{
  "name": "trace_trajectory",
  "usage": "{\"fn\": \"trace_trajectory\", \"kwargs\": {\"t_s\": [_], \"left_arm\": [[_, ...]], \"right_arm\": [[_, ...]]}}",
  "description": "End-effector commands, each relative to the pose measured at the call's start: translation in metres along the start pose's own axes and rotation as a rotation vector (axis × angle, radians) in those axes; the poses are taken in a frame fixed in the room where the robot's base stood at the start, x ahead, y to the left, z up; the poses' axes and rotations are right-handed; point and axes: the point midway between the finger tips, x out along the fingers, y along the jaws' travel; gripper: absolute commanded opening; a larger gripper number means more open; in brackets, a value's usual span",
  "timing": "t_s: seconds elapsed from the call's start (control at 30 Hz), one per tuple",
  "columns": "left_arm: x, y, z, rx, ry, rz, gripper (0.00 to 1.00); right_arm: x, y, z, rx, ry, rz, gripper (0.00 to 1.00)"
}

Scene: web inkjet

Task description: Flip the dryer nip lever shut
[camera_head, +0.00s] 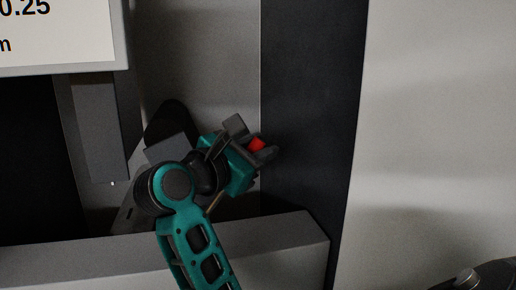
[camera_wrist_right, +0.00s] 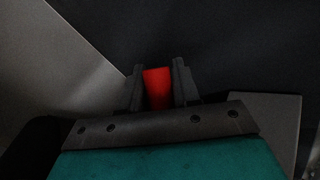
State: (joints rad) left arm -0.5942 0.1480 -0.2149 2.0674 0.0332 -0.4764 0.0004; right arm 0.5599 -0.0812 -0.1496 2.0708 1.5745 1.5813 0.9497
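The red tip of what looks like the nip lever (camera_head: 257,144) shows in the head view, beside the dark vertical panel. It also shows in the right wrist view (camera_wrist_right: 157,88), where it fills the narrow gap between the two dark fingers. My right gripper (camera_head: 252,141) is shut on this red part, with one finger on each side. It also shows in the right wrist view (camera_wrist_right: 158,90). The rest of the lever and its pivot are hidden by my gripper and the dark background.
A grey ledge (camera_head: 285,243) runs below my right gripper. A display (camera_head: 60,45) hangs at the upper left, above a grey block (camera_head: 100,130). A dark panel (camera_head: 310,110) stands just right of my gripper, then a broad pale panel (camera_head: 440,120).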

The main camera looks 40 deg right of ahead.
Motion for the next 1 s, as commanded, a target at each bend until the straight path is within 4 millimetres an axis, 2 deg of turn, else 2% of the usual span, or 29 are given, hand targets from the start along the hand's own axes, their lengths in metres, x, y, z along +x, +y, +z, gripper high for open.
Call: {"fn": "trace_trajectory", "kwargs": {"t_s": [0.03, 0.3, 0.77, 1.0], "left_arm": [[0.0002, -0.0001, -0.0005, 0.0, 0.001, 0.0, 0.43], [0.0008, -0.0005, -0.0021, 0.001, 0.004, -0.001, 0.43], [0.0009, -0.0006, -0.0017, 0.002, 0.004, -0.001, 0.43], [0.0019, -0.0008, 0.0002, 0.003, 0.004, 0.0, 0.43]], "right_arm": [[-0.0001, 0.0, -0.0001, 0.0, 0.0, 0.0, 0.26], [-0.0002, -0.0001, -0.0003, 0.0, 0.001, -0.001, 0.0], [0.0008, 0.0, -0.0003, -0.004, -0.003, 0.001, 0.0], [0.0092, 0.0028, 0.0028, -0.033, -0.034, 0.014, 0.0]]}}
